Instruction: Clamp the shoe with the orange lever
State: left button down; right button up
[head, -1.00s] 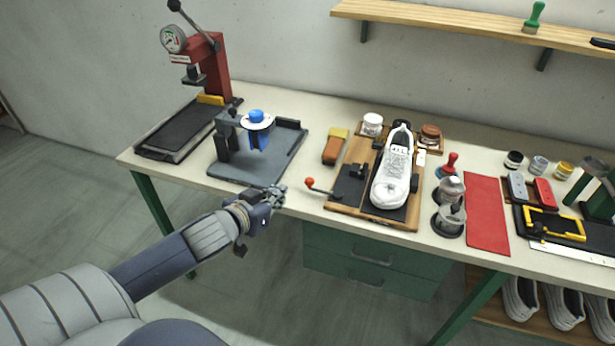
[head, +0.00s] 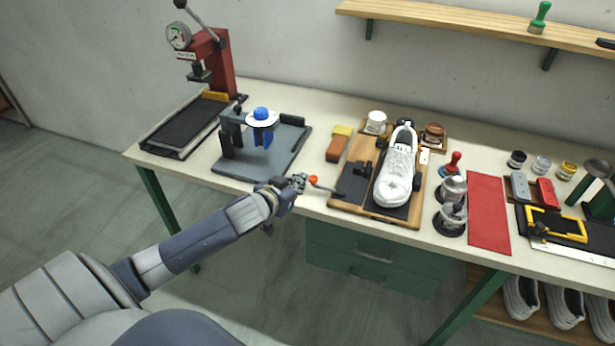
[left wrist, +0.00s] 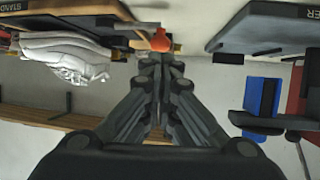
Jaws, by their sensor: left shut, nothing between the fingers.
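A white shoe (head: 396,176) lies on the wooden clamp board (head: 421,196), on its dark pad; it also shows upside down in the left wrist view (left wrist: 68,55). My right gripper is not in view.
A grey fixture (head: 295,145) with a blue-topped part stands left of the board, and a red press (head: 214,62) is behind it. Bare tabletop lies in front of the fixture.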

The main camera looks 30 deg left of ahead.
pick_arm(q)
jog(key=shift+p+x, duration=0.45)
jog(key=shift+x, duration=2.1)
jog(key=shift+d+r, duration=0.1)
